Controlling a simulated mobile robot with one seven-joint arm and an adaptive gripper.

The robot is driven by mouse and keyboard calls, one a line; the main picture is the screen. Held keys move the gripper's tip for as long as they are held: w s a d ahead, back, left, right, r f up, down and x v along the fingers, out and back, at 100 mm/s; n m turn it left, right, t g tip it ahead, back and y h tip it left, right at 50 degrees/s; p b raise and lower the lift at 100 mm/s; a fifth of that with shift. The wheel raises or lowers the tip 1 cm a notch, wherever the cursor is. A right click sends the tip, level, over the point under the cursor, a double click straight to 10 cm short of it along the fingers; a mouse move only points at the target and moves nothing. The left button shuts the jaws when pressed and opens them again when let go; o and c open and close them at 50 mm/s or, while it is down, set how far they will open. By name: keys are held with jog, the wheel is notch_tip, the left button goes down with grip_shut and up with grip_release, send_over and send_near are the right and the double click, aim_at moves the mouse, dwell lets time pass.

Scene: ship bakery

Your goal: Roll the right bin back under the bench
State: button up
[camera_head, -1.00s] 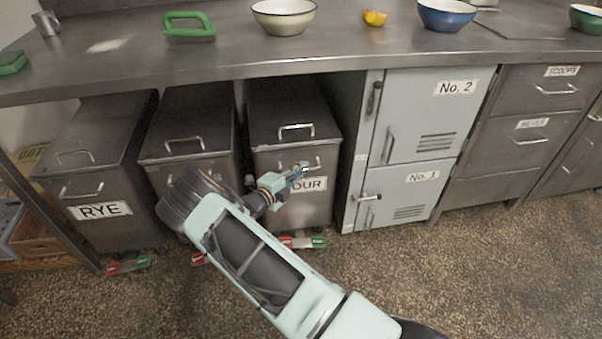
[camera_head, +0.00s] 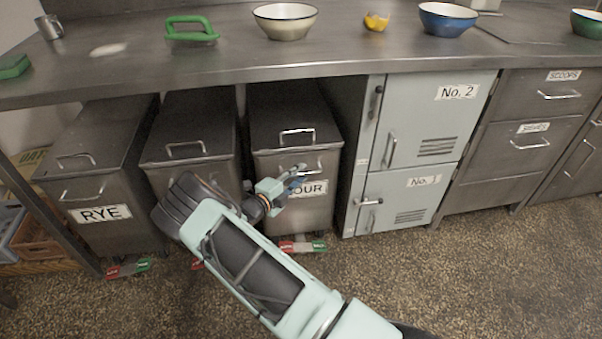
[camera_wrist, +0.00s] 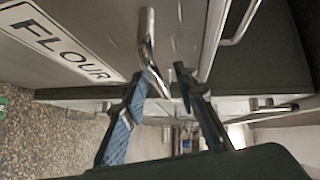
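The right bin (camera_head: 297,105) is a grey metal bin with a FLOUR label (camera_wrist: 66,45), below the bench (camera_head: 240,72). It has a lid handle (camera_head: 297,137) and a front handle (camera_wrist: 146,30). My gripper (camera_head: 298,174) is at the bin's front, beside the label, and partly covers it. In the wrist view, my gripper (camera_wrist: 162,75) has its two fingers apart, with the bent end of the front handle showing between or just beyond the tips. I cannot tell whether they touch it.
A middle bin (camera_head: 188,128) and a RYE bin (camera_head: 105,165) stand to the left. Pale lockers (camera_head: 410,150) stand close on the right. Red and green pieces (camera_head: 302,246) show at floor level below the bins. The speckled floor (camera_head: 480,270) is open at the right front.

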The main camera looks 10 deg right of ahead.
jog(key=v, duration=1)
jog(key=shift+s+a, duration=0.2)
jog(key=shift+a, duration=0.05)
jog(key=shift+r, duration=0.1)
